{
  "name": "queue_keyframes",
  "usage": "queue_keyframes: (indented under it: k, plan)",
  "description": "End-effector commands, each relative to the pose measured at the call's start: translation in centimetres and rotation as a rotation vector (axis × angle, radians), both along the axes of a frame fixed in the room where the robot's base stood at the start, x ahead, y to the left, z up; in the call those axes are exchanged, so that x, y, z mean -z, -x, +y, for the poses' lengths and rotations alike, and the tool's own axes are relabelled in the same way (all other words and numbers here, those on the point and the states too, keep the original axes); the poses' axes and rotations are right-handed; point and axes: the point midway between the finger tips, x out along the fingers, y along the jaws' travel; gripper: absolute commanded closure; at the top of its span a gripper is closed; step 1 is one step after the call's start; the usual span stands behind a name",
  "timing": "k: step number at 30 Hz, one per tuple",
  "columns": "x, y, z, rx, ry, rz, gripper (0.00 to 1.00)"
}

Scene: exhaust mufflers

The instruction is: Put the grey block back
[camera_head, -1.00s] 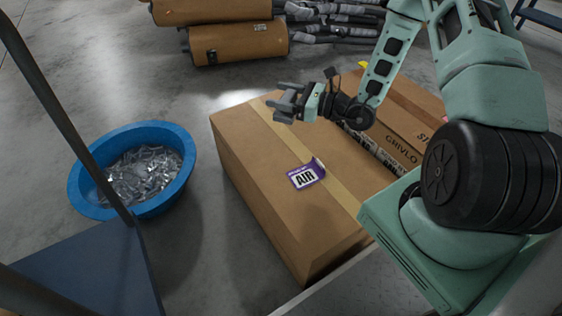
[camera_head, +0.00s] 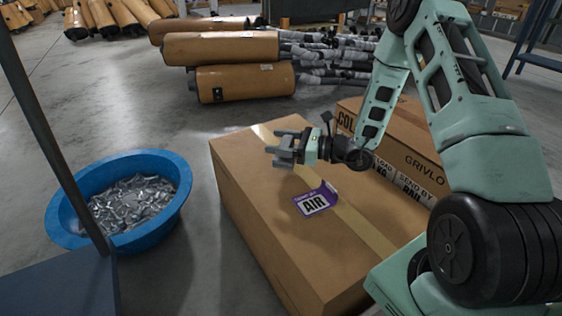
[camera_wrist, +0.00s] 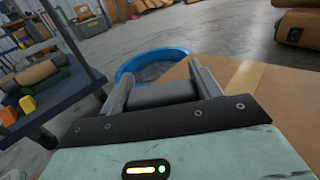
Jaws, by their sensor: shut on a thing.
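My gripper (camera_head: 287,149) is above the far left part of a large cardboard box, pointing left. In the wrist view, its two fingers (camera_wrist: 163,84) are shut on the grey block (camera_wrist: 162,94), which spans the space between them. In the head view the block is small and hard to tell apart from the grey fingers.
A blue tub (camera_head: 170,205) of metal parts stands on the floor left of the cardboard box (camera_head: 250,205). A dark blue cart (camera_wrist: 72,95) holds an orange block (camera_wrist: 28,104), a yellow block (camera_wrist: 7,116) and a tan cylinder (camera_wrist: 38,73). Mufflers (camera_head: 245,84) lie behind.

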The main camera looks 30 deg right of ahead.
Motion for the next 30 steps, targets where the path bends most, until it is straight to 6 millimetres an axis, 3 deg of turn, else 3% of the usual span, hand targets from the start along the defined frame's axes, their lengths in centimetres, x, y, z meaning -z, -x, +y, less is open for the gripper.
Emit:
queue_keyframes:
  k: [8,20,21,23,30]
  plan:
    - [3.6,0.0,0.0,0.001,0.0,-0.001,0.66]
    - [3.9,0.0,0.0,0.001,-0.001,-0.001,0.66]
    - [3.9,0.0,0.0,0.001,-0.001,-0.001,0.31]
    - [3.9,0.0,0.0,0.001,0.0,-0.001,0.15]
    - [3.9,0.0,0.0,0.001,0.0,-0.001,0.15]
